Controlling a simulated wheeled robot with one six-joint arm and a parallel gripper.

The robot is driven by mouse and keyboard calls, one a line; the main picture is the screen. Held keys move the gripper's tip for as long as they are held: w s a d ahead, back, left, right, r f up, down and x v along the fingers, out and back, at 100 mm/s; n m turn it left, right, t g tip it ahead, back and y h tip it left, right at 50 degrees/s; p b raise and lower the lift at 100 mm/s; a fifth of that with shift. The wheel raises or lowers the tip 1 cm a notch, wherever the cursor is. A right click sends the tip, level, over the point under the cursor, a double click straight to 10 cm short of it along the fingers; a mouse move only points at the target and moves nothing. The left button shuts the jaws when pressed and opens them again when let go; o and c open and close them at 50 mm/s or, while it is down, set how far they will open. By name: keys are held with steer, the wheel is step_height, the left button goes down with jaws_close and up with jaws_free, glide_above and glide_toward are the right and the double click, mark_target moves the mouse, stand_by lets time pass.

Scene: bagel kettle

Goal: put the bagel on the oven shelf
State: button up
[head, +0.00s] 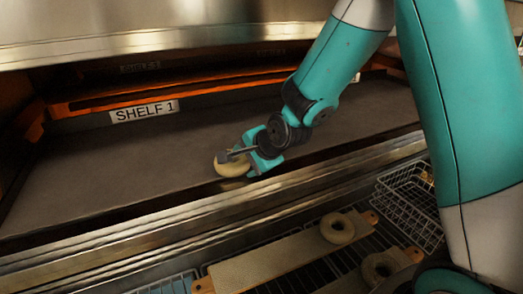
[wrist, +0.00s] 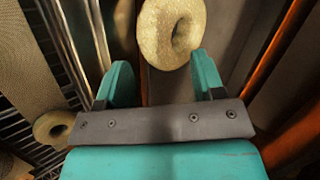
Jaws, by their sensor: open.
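The bagel (head: 232,168) is pale and ring-shaped. It is at the dark grey oven shelf (head: 110,175), close to its front edge, and appears to rest on it. In the wrist view the bagel (wrist: 154,40) is just past and partly between my two teal fingers. My gripper (head: 240,158) is open at the bagel, reaching in over the front sill; its fingers also show in the wrist view (wrist: 160,62). The gripper hides part of the bagel in the head view. Whether a finger touches it, I cannot tell.
A "SHELF 1" label (head: 143,111) is on the back bar. A metal sill (head: 110,250) runs along the front. Below are a board (head: 265,262), more bagels (head: 337,230) and a wire basket (head: 412,205). The shelf's left side is clear; a metal hood (head: 150,30) overhangs it.

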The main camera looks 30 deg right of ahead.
steer(key=b+v, duration=0.2)
steer(key=v, duration=0.5)
steer(key=s+a+r+n+g, duration=0.1)
steer(key=s+a+n+g, duration=0.1)
steer(key=s+n, duration=0.5)
steer(key=s+a+r+n+g+y, duration=0.1)
steer(key=s+a+n+g, duration=0.2)
steer(key=s+n, duration=0.4)
steer(key=s+a+r+n+g, duration=0.1)
steer(key=s+a+n+g, duration=0.2)
steer(key=s+n, duration=0.4)
steer(key=s, duration=0.3)
steer(key=shift+a+r+n, duration=0.2)
steer(key=shift+r+n, duration=0.1)
steer(key=shift+r, duration=0.1)
